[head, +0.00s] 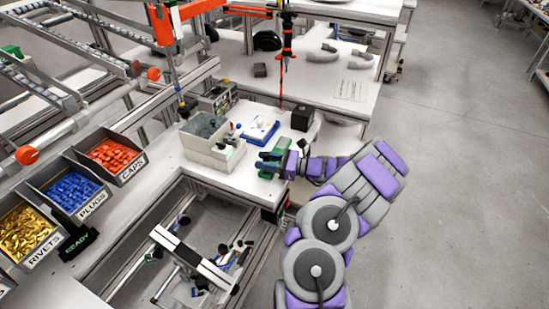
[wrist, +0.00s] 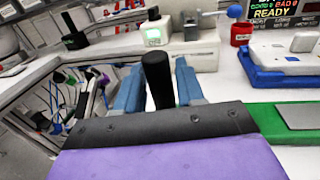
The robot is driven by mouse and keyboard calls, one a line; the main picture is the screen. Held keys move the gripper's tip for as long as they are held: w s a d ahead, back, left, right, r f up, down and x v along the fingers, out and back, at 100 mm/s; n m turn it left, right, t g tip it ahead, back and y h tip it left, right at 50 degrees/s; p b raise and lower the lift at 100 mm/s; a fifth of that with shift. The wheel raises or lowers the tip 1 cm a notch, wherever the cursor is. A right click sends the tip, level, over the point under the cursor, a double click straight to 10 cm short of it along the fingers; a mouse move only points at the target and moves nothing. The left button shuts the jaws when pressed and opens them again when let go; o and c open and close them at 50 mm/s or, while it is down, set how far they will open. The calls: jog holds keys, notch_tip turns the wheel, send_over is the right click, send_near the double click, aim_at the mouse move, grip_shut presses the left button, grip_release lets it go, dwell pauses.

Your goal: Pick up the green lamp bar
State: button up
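My gripper (head: 268,161) is low over the workbench, near its front edge. In the wrist view its two blue fingers (wrist: 160,88) stand apart, with an upright black post (wrist: 157,72) between them. I cannot tell whether they touch the post, and its lower end is hidden by my wrist. A green piece (head: 281,147) lies at the gripper in the head view, partly covered by it. In the wrist view a flat green piece with a grey plate (wrist: 268,116) shows right of my wrist. I cannot tell for sure that this is the green lamp bar.
A blue and white device (head: 260,131) stands behind the gripper, with a light bin (head: 203,153) to its left and a black box (head: 302,118) to its right. A red cup (wrist: 241,34) stands farther back. Bins of caps (head: 112,157), plugs and rivets line the left bench.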

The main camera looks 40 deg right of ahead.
jog(key=shift+d, duration=0.15)
grip_shut()
dwell(0.4)
